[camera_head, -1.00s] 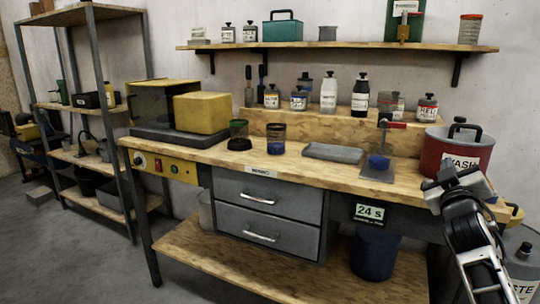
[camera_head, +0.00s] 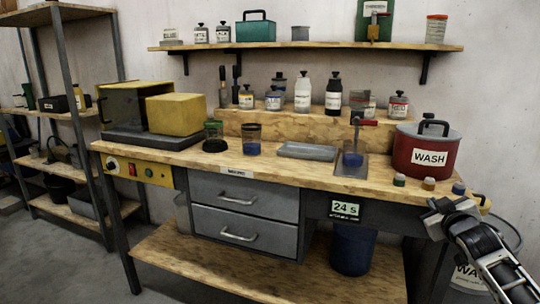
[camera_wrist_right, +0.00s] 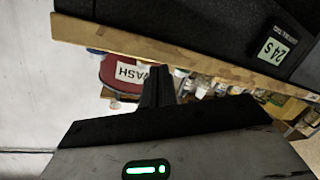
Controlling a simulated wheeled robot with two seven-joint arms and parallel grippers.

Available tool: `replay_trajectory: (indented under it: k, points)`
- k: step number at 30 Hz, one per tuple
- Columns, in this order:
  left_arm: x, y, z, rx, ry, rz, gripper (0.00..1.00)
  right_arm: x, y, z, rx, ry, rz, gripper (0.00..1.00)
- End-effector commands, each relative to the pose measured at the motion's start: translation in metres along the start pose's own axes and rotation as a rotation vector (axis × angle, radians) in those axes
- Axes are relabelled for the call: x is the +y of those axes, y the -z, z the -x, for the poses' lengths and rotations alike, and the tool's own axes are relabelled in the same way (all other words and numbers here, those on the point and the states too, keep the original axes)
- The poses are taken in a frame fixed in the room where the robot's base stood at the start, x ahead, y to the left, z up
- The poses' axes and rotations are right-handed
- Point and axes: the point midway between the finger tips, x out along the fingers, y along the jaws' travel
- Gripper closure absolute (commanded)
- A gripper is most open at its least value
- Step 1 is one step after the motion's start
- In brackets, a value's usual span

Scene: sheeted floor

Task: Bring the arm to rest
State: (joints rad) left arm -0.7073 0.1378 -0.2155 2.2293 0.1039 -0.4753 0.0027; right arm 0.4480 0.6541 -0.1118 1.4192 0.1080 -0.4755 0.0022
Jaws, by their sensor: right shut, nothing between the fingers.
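My right arm comes in from the lower right of the head view. Its gripper (camera_head: 446,208) is in front of the workbench's right front corner, below the red WASH pot (camera_head: 423,150). In the right wrist view the gripper's fingers (camera_wrist_right: 157,88) are together with nothing between them. The WASH pot also shows there, tilted in the picture (camera_wrist_right: 121,74), beyond the fingers. My left gripper is not in view.
The wooden workbench (camera_head: 290,165) holds a yellow block (camera_head: 176,113), jars, a grey tray (camera_head: 308,151) and several small pots at its right end. A 24 s display (camera_head: 345,210) hangs under its front edge. A shelf rack (camera_head: 62,115) stands left.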

Motion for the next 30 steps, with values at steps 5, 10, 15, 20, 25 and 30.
replay_trajectory:
  k: [5,10,15,20,25,30]
  points:
    - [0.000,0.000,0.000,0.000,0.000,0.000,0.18,-0.085,-0.034,0.032,-0.023,0.135,-0.015,1.00]
    - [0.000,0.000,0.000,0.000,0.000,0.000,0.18,-0.181,-0.071,0.092,-0.059,0.296,-0.068,1.00]
    - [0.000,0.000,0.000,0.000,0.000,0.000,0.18,-0.265,-0.099,0.183,-0.112,0.454,-0.175,1.00]
    - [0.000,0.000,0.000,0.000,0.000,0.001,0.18,-0.307,-0.106,0.260,-0.164,0.545,-0.285,1.00]
    - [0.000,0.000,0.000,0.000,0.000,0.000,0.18,-0.327,-0.103,0.320,-0.215,0.593,-0.387,1.00]
    - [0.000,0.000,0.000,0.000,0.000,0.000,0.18,-0.333,-0.097,0.363,-0.259,0.613,-0.472,1.00]
